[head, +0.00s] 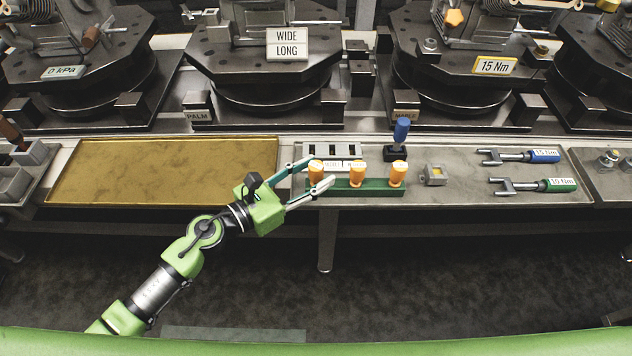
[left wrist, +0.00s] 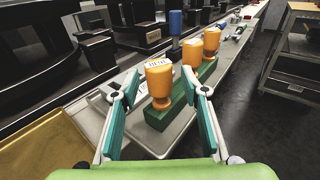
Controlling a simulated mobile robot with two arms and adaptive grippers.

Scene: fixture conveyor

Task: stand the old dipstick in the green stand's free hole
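The green stand (head: 376,187) is a long block on the grey bench, with three orange-handled pieces upright in a row: left (head: 316,173), middle (head: 357,175) and right (head: 397,174). I cannot tell which piece is the old dipstick, and no free hole shows. My left gripper (head: 314,176) is open at the stand's left end, its fingers either side of the left orange handle. The left wrist view shows this handle (left wrist: 159,82) between the fingertips (left wrist: 165,85), apparently with gaps. A blue-handled piece (head: 402,131) stands in a small black block behind. My right gripper is not in view.
A slotted grey rack (head: 333,150) and white label plates lie just behind the stand. A small grey fixture (head: 433,175) and two wrenches, blue (head: 543,156) and green (head: 557,185), lie to the right. The brassy tray (head: 160,172) at left is empty.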

